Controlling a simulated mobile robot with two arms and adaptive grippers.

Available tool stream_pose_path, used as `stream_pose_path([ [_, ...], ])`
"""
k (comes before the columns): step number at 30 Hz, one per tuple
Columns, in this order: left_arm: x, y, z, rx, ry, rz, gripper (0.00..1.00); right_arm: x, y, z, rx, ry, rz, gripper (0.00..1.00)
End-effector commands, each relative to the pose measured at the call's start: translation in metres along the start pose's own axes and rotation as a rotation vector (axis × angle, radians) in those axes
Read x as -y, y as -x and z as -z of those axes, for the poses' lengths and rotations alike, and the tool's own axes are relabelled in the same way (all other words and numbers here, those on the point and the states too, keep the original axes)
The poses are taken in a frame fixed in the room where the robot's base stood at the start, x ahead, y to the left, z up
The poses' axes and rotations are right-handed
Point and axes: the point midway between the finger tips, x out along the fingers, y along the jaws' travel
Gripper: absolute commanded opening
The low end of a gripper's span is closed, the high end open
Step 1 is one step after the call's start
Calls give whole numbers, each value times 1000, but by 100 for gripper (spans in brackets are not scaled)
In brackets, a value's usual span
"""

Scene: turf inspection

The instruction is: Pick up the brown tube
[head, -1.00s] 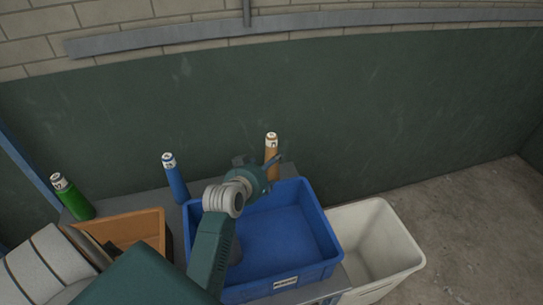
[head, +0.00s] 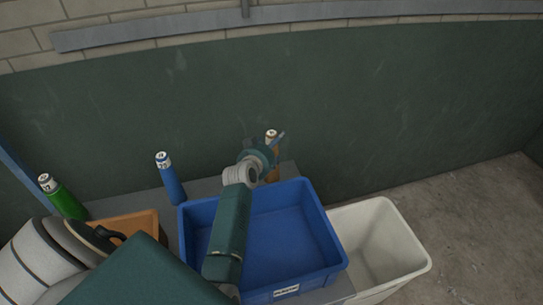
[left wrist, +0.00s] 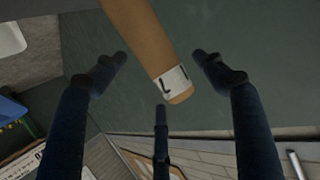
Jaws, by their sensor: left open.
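The brown tube (head: 272,175) stands upright at the back edge of the grey table, behind the blue bin. My left gripper (head: 279,147) is in front of it and hides its middle; its top shows above the gripper. In the left wrist view the brown tube (left wrist: 140,35), with a white label band near its end, lies between the spread dark fingers of my left gripper (left wrist: 160,62). The gripper is open, with visible gaps beside the tube. Whether the lower middle finger touches the tube I cannot tell. My right gripper is not in view.
A blue tube (head: 171,180) and a green tube (head: 64,196) stand to the left. An empty blue bin (head: 262,293) lies under my left arm. A white bin (head: 418,262) is to its right and an orange-brown box (head: 140,222) to its left. A green wall (head: 400,100) rises close behind.

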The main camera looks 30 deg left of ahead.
Motion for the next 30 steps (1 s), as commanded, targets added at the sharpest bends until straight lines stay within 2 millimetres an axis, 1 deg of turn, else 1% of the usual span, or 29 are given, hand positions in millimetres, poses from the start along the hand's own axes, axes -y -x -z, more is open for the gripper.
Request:
stream_pose_path([
  [1,-1,-6,1,1,1,-1,71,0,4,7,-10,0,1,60],
  [3,0,-16,0,0,0,0,71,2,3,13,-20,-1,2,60],
  [6,0,-23,0,0,-1,0,71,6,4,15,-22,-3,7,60],
  [14,0,-26,-1,0,-1,1,71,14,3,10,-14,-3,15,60],
  [15,0,-26,-1,0,-1,1,69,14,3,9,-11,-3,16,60],
  [17,0,-26,-1,0,-1,0,57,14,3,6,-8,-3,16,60],
  [18,0,-26,-1,0,-1,0,49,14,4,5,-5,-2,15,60],
  [20,0,-26,-1,0,-1,0,37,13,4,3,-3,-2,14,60],
  [21,0,-26,-1,0,-1,0,29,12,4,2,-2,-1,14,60],
  [22,0,-26,-1,0,-1,0,25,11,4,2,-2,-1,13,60],
  [30,0,-26,-1,1,-2,0,24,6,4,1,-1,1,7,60],
])
